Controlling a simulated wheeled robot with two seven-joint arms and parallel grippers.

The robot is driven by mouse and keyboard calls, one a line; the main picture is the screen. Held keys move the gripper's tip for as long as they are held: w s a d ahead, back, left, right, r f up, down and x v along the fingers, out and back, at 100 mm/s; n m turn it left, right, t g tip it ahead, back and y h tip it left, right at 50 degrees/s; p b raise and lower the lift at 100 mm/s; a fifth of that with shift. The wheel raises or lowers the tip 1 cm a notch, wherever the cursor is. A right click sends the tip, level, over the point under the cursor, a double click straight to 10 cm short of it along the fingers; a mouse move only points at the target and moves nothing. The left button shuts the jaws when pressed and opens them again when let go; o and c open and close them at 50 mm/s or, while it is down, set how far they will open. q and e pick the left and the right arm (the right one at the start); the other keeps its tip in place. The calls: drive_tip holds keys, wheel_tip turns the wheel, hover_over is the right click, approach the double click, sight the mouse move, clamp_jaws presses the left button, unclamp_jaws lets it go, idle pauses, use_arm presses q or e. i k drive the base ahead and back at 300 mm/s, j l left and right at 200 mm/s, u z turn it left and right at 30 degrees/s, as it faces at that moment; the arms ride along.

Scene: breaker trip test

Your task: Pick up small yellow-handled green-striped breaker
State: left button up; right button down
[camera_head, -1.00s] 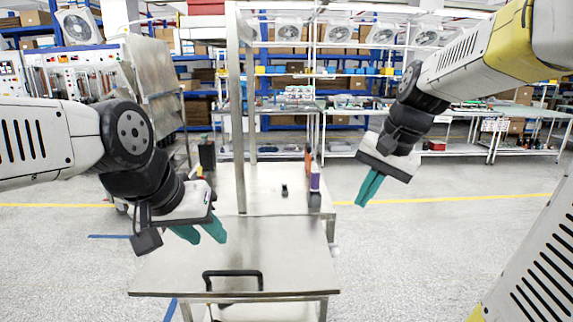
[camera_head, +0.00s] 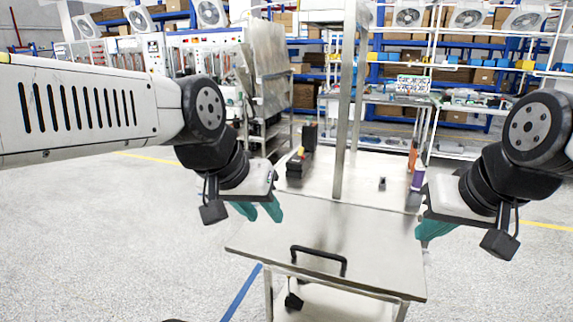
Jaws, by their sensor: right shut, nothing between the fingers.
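On the back part of the metal bench, at its left side, stands a dark breaker-like block (camera_head: 297,168) with a small yellow and red bit on top; I cannot make out a green stripe. A small dark item (camera_head: 382,184) stands near the middle of the bench, too small to identify. My right gripper (camera_head: 432,230) is shut and empty at the right edge of the bench.
An orange item (camera_head: 413,155) and a purple item (camera_head: 418,176) stand at the bench's right side. A metal post (camera_head: 343,120) rises from the bench. The front metal top (camera_head: 325,225) is bare, with a black handle (camera_head: 318,260) at its front.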

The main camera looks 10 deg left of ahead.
sight(297, 167)
drive_tip(key=u, duration=0.35)
drive_tip(key=i+j, duration=0.25)
drive_tip(key=i+j+z, duration=0.2)
drive_tip(key=j, duration=0.15)
drive_tip(key=i+j+z, duration=0.2)
drive_tip(key=j, duration=0.2)
drive_tip(key=j+z, duration=0.2)
drive_tip(key=j, duration=0.2)
drive_tip(key=i+j+z, duration=0.15)
drive_tip(key=j, duration=0.3)
drive_tip(key=i+j+z, duration=0.2)
drive_tip(key=j, duration=0.15)
drive_tip(key=j+z, duration=0.15)
drive_tip(key=j, duration=0.2)
drive_tip(key=i+j+z, duration=0.2)
drive_tip(key=j, duration=0.15)
drive_tip(key=i+j, duration=0.1)
drive_tip(key=j, duration=0.25)
